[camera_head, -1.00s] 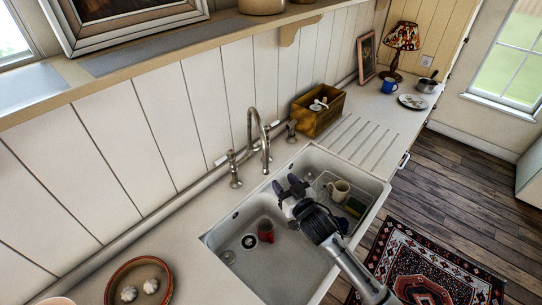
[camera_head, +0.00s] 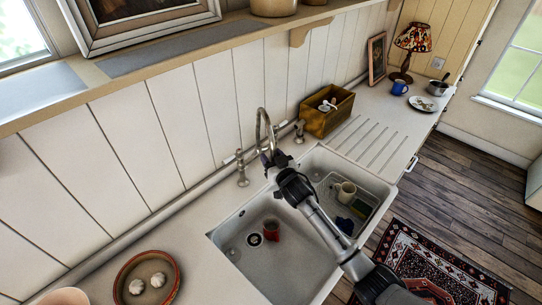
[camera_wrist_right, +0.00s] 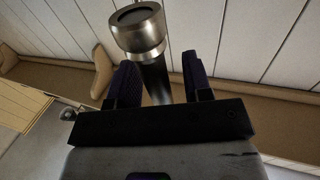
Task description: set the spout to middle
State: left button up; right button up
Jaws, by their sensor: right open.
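The metal spout (camera_head: 262,122) is a tall curved tap behind the double sink (camera_head: 215,243). Its lower part is hidden behind my right gripper (camera_head: 269,158) in the head view. In the right wrist view, the spout's round end (camera_wrist_right: 138,32) is close in front, and its tube runs down between the two open fingers of my right gripper (camera_wrist_right: 158,85). I cannot tell whether either finger touches it. The spout's outlet appears near the divider between the basins, though its exact angle is hard to tell. My left gripper is not in view.
Tap handles stand on both sides, one at the left (camera_head: 242,170) and one at the right (camera_head: 299,132). A red mug (camera_head: 272,230) is in the left basin. A cream mug (camera_head: 345,192) sits in a rack in the right basin. A wooden box (camera_head: 327,112) stands behind.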

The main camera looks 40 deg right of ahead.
jog(key=shift+w, duration=0.3)
grip_shut()
dwell(0.4)
